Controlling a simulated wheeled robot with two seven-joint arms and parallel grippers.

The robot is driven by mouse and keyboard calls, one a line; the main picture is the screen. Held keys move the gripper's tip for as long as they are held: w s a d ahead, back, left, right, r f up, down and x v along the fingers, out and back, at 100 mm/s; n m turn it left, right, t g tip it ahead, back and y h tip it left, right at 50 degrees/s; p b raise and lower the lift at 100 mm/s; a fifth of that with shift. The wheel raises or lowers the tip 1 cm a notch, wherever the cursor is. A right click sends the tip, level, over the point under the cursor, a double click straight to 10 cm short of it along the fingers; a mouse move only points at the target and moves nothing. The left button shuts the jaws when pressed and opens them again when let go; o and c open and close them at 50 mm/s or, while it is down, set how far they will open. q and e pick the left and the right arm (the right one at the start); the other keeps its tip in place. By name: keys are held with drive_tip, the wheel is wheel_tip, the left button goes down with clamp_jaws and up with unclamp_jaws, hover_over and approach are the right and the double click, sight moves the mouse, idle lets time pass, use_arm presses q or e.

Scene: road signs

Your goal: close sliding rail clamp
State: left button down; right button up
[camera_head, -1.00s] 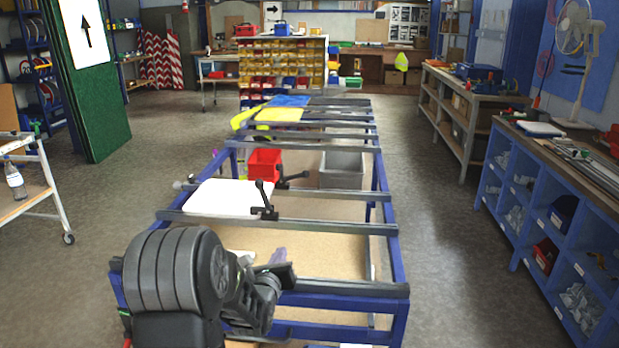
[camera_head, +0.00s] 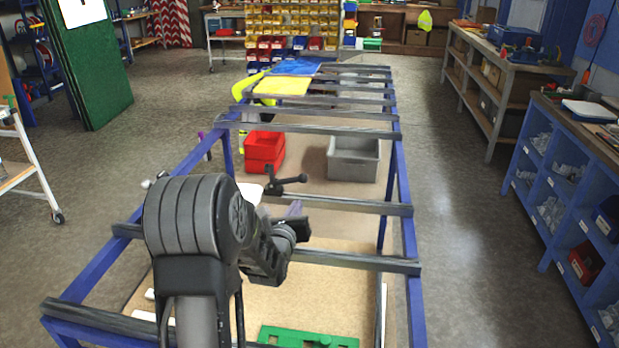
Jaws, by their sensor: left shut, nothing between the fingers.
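A dark rail clamp (camera_head: 285,184) with a black handle sits on a cross rail of the blue-framed rack, near the middle of the view. A small part of a white panel (camera_head: 250,192) shows beside the clamp; my left arm hides the rest. My left gripper (camera_head: 297,214) is in front of and below the clamp, apart from it in the picture. It is shut and empty, and its tips are partly hidden by its own wrist. My right gripper is out of view.
The rack's grey cross rails (camera_head: 340,263) span its blue frame. Below are a red bin (camera_head: 264,150), a grey bin (camera_head: 353,158) and a green piece (camera_head: 305,338). Yellow (camera_head: 282,86) and blue panels lie at the far end. Blue shelving (camera_head: 560,190) stands right, beyond clear floor.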

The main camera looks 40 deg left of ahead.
use_arm(q)
drive_tip(key=shift+w+a+r, duration=0.1)
drive_tip(key=shift+w+a, duration=0.05)
drive_tip(key=shift+w, duration=0.15)
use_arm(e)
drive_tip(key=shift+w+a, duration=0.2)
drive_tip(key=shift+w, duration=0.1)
